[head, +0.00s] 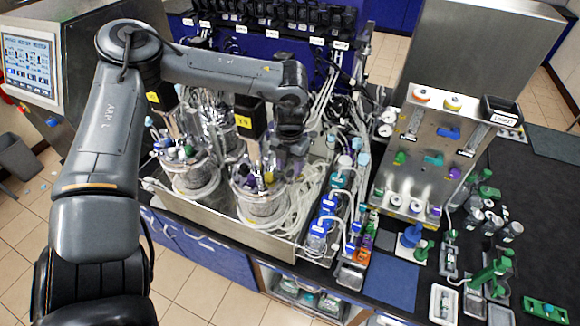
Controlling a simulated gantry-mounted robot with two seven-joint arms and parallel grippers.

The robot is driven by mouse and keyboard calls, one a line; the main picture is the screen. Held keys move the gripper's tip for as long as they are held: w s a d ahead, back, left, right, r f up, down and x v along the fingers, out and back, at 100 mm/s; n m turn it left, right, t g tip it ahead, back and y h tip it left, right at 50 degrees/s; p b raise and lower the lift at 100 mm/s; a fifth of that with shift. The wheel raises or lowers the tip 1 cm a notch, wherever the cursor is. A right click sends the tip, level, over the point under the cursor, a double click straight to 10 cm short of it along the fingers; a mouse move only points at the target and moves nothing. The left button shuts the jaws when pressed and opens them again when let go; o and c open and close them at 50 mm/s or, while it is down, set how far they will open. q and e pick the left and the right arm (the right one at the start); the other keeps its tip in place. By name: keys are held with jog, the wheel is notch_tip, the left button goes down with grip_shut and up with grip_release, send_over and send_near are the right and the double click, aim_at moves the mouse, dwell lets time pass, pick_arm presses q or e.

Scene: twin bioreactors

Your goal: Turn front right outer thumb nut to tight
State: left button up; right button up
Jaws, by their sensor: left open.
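My left arm reaches in from the left and over the two vessels. My left gripper (280,165) points down at the head plate of the right-hand vessel (262,204) and is open. The front right outer thumb nut is too small to make out, and the gripper and arm hide much of that head plate. Purple and yellow fittings show on the plate just left of and below the gripper. I cannot tell whether the fingers touch anything. The left-hand vessel (192,180) stands beside it, with green and blue fittings on top. My right gripper is not in view.
Clear tubes and blue pumps (325,215) crowd the right of the vessels. A metal panel (425,160) with coloured knobs stands further right. A screen (30,68) is at the far left. A blue mat (391,281) on the bench is bare.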

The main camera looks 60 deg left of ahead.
aim_at(290, 175)
pick_arm(q)
jog(key=shift+f, duration=1.1)
grip_shut()
